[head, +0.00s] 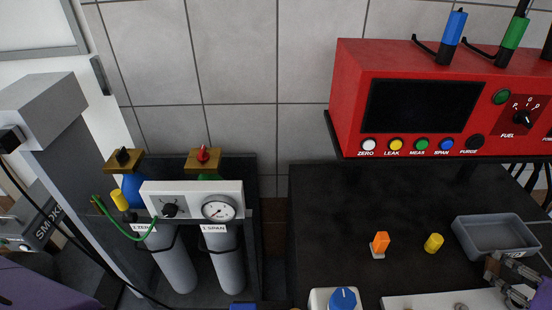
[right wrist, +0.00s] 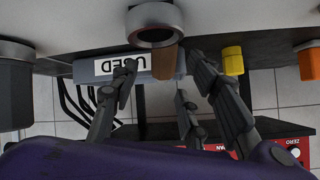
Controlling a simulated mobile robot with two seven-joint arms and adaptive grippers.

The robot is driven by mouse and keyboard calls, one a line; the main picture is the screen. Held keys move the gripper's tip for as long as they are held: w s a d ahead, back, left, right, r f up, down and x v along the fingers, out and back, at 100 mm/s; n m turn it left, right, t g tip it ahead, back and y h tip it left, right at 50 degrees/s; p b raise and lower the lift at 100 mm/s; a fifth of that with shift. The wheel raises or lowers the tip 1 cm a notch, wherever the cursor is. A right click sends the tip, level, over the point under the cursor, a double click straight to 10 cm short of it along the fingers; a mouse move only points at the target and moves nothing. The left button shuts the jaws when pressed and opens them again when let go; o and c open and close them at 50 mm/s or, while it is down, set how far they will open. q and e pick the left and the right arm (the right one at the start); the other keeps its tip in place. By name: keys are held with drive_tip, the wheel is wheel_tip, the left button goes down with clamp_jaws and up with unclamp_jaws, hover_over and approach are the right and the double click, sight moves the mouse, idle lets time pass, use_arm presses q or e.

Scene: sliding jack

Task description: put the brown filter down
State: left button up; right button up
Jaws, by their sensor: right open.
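The brown filter (right wrist: 166,62) shows in the right wrist view as a short brown piece, partly hidden by a metal ring (right wrist: 155,25). It appears in front of the grey tray marked USED (right wrist: 88,70); I cannot tell what it rests on. My right gripper (right wrist: 166,80) is open, with its fingers on either side of the filter and a visible gap. In the head view my right gripper (head: 508,281) is at the lower right, beside the near side of the grey tray (head: 463,241). The filter cannot be made out there. My left gripper is not in view.
An orange piece (head: 380,242) and a yellow piece (head: 433,243) stand on the dark bench left of the tray. A red analyser (head: 350,110) is behind. Two grey cylinders (head: 176,265) stand at the left. The bench between the analyser and the small pieces is clear.

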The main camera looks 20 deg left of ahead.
drive_tip(key=v, duration=0.4)
drive_tip(key=shift+s+a+p, duration=0.1)
drive_tip(key=shift+p, duration=0.2)
drive_tip(key=shift+s+r, duration=0.1)
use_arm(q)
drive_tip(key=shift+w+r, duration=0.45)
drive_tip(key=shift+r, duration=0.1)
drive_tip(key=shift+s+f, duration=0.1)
